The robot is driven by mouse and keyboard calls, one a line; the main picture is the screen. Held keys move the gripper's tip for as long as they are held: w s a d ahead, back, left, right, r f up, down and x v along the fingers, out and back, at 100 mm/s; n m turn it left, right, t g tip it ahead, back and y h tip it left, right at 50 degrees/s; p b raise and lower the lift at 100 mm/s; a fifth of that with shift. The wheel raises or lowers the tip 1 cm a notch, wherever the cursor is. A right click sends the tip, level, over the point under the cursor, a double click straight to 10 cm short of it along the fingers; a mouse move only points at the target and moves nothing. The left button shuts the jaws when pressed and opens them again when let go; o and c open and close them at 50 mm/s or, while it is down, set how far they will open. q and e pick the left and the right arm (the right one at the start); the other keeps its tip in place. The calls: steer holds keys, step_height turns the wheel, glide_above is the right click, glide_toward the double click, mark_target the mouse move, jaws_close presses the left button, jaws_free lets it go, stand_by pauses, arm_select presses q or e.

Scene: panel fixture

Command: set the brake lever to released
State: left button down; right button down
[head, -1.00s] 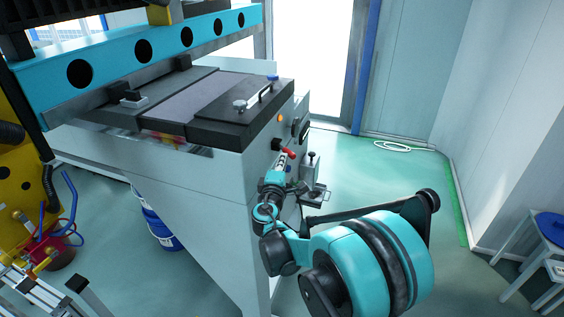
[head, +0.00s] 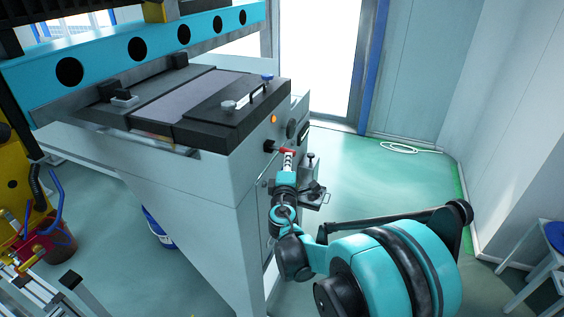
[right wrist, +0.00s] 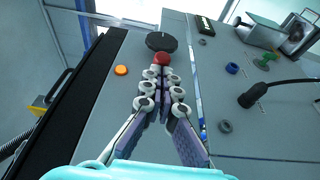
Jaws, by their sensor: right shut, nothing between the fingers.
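The brake lever appears to be the red-ended lever (head: 287,150) on a dark round hub (head: 270,146) on the cabinet's side panel. In the right wrist view its red knob (right wrist: 161,58) shows just beyond my fingertips, in front of a black disc. My right gripper (head: 288,158) is shut and empty, right below the red end in the head view. In the right wrist view my right gripper (right wrist: 161,74) has its fingertips together at the knob. I cannot tell whether they touch it. The lever's shaft is mostly hidden. My left gripper is out of view.
An orange button (right wrist: 121,70) sits beside the lever, and a black-handled lever (right wrist: 250,98) is to the right. A small bracket with a black knob (head: 312,160) juts from the panel. A stool (head: 545,255) stands far right. Open floor lies right of the cabinet.

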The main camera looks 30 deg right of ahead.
steer(key=w+d+b, duration=0.1)
steer(key=w+d, duration=0.2)
steer(key=d, duration=0.3)
stand_by(0.5)
stand_by(0.5)
